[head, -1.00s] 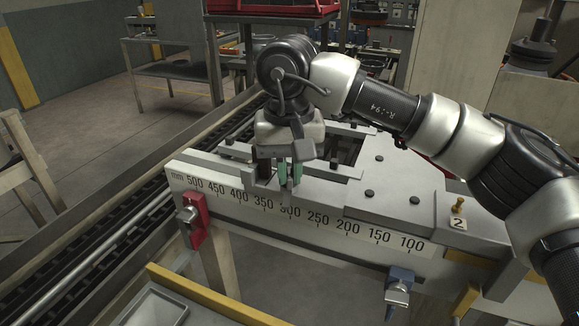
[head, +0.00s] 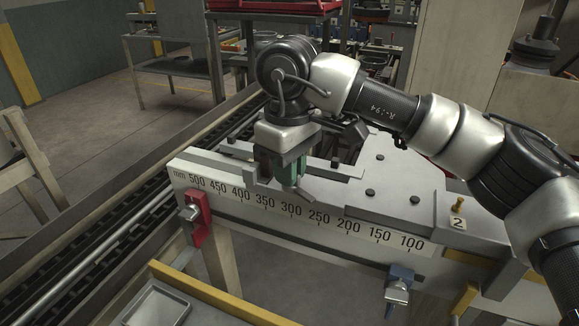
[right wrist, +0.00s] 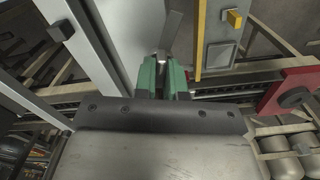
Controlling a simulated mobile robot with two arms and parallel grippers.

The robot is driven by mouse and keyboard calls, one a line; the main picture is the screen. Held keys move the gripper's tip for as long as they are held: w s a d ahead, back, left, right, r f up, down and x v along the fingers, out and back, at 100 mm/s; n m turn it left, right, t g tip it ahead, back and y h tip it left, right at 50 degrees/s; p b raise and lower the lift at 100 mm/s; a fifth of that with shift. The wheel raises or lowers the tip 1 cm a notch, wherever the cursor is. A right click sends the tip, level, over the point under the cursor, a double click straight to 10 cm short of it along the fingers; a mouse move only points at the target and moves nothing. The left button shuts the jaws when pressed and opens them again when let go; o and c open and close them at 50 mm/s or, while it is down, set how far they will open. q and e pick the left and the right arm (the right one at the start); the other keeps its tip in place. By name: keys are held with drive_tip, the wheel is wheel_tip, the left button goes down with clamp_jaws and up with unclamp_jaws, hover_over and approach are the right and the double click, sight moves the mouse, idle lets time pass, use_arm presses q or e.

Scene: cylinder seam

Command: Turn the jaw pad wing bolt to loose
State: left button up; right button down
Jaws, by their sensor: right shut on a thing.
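My right gripper (head: 284,174) reaches down over the slot at the front edge of the grey machine bed (head: 398,179), behind the number scale. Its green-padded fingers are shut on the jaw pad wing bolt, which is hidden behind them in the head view. In the right wrist view, the green fingers (right wrist: 164,80) close on a small piece of bright metal between them, which I take for the wing bolt (right wrist: 161,58). How far it is turned cannot be told. My left gripper is not in view.
A red block with a metal knob (head: 197,218) is on the left of the scale bar (head: 330,222). A blue clamp with a metal wing (head: 398,288) hangs below its right. A grey tray (head: 160,305) is at lower left.

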drive_tip(key=shift+n, duration=0.5)
drive_tip(key=c, duration=1.2)
unclamp_jaws()
drive_tip(key=shift+r, duration=0.15)
wheel_tip(320, 180, up, 11)
drive_tip(key=shift+f, duration=0.2)
